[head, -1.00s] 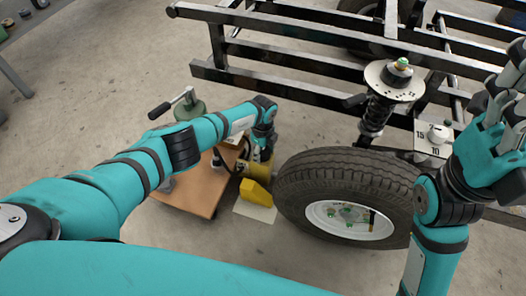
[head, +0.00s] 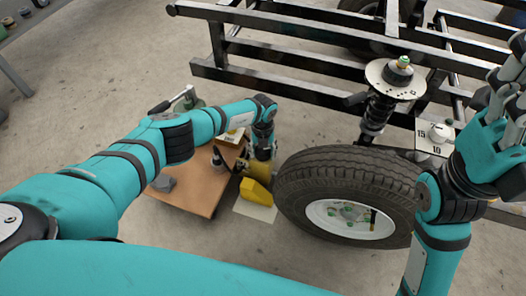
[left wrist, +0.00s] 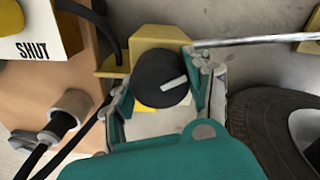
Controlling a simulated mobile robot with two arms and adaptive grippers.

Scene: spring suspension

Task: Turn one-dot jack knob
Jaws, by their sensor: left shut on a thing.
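A round black knob (left wrist: 163,78) with a white pointer line sits on a yellow jack body (left wrist: 158,38) in the left wrist view. The pointer slants up to the right. My left gripper (left wrist: 163,88) is shut on the knob, with a finger on each side. No dot mark can be made out. In the head view my left gripper (head: 263,152) is low beside the tyre, over the yellow jack, and hides the knob. My right gripper (head: 505,92) is raised at the right edge, away from the jack and partly cut off; its opening is unclear.
A tyre (head: 335,165) stands close right of the jack. A wooden board (head: 190,195) lies to the left, with a bottle and grey block. A black frame (head: 290,90) lies behind.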

